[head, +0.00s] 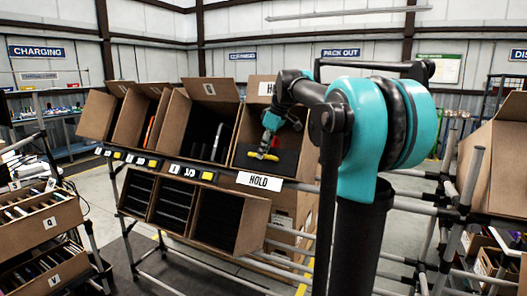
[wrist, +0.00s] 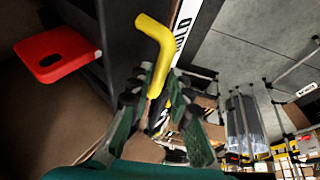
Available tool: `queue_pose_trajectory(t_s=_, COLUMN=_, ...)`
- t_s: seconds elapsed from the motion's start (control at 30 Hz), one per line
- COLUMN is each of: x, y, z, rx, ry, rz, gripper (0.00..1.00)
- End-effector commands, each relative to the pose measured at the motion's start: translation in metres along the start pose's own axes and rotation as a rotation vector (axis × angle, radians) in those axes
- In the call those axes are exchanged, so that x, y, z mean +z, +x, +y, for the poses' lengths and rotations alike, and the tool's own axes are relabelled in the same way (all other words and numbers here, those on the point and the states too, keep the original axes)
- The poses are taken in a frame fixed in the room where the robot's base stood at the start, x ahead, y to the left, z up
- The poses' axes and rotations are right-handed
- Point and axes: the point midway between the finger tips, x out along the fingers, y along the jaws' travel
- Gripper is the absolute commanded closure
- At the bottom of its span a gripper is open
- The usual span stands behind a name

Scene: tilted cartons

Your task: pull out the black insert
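The black insert (head: 289,160) shows as a dark panel inside the tilted HOLD carton (head: 262,100), partly behind my arm. In the wrist view a dark panel (wrist: 127,38), likely the same insert, lies beyond the fingers. My gripper (head: 266,146) is at the carton's mouth. In the wrist view its fingers (wrist: 158,88) close around the straight part of a yellow bent bar (wrist: 160,52), whose end hooks to the left. The yellow bar also shows below the gripper in the head view (head: 263,156). I cannot tell whether it touches the insert.
A red piece with a hole (wrist: 57,55) stands in the carton, left of the bar. Several other tilted cartons (head: 172,125) line the rack to the left. A lower row holds cartons with black dividers (head: 225,215). Rack rails (head: 410,205) run at right.

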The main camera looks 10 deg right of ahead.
Motion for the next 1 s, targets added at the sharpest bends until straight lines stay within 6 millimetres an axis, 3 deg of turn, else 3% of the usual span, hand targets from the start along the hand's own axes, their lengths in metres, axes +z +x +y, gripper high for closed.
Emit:
queue_pose_trajectory(t_s=0.13, x=0.000, y=0.000, z=0.000, rx=0.000, ry=0.000, rz=0.000, gripper=1.00)
queue_pose_trajectory(t_s=0.63, x=-0.001, y=-0.002, z=-0.003, rx=0.000, ry=0.000, rz=0.000, gripper=1.00)
queue_pose_trajectory(t_s=1.0, x=-0.011, y=-0.025, z=-0.041, rx=-0.001, ry=-0.003, rz=0.000, gripper=1.00)
